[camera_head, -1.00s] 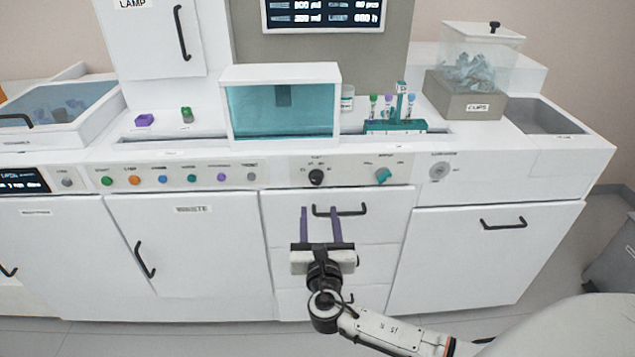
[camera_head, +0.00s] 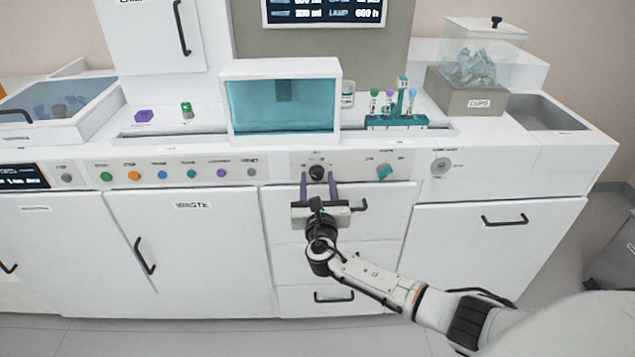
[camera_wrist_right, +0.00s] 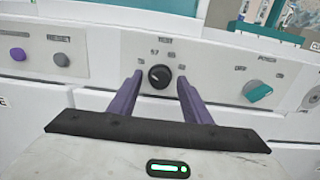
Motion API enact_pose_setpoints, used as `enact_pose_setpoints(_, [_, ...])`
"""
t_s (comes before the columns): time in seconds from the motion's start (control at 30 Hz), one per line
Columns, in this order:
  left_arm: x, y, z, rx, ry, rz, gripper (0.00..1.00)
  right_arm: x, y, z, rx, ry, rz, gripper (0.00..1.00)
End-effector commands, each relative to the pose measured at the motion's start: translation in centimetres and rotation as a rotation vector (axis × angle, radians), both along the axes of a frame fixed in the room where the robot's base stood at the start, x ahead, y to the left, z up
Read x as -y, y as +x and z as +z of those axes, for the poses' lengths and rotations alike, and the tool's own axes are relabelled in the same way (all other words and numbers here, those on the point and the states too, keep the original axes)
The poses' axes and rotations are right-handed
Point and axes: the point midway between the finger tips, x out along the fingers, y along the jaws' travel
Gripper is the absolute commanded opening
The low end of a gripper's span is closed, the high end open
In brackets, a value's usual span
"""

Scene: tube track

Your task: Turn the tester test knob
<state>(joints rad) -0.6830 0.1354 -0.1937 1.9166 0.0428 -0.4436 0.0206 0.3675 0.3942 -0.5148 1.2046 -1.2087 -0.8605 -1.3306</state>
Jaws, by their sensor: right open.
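The black test knob (camera_head: 317,172) sits on the white front panel below the teal-windowed box. In the right wrist view the knob (camera_wrist_right: 159,76) shows between and just beyond the two purple fingers, with small marks around it. My right gripper (camera_head: 319,188) is open and empty, its fingers pointing at the panel just below the knob in the head view. In the right wrist view the gripper (camera_wrist_right: 157,90) has one finger on each side of the knob; I cannot tell whether they touch it. My left gripper is in neither view.
A teal power knob (camera_head: 384,172) sits to the right on the same panel. Several coloured buttons (camera_head: 191,174) line the panel to the left. Drawers with black handles (camera_head: 334,296) are below. A teal tube rack (camera_head: 396,122) stands on the counter above.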

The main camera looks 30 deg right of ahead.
Motion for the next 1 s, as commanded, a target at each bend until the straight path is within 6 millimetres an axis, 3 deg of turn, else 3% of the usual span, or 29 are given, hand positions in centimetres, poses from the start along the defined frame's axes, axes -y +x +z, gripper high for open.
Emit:
enact_pose_setpoints(0.07, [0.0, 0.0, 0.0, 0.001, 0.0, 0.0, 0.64, 0.0, 0.0, 0.0, 0.001, 0.001, 0.0, 0.41])
enact_pose_setpoints(0.3, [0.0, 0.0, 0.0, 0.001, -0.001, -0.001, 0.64, -0.1, 0.0, 0.0, 0.001, 0.001, 0.0, 0.03])
enact_pose_setpoints(0.67, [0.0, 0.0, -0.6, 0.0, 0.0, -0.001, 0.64, -0.1, 0.0, -0.2, 0.034, 0.054, 0.0, 0.03])
enact_pose_setpoints(1.0, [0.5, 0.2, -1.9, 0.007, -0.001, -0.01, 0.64, -0.1, 0.0, -0.4, 0.168, 0.272, 0.001, 0.03])
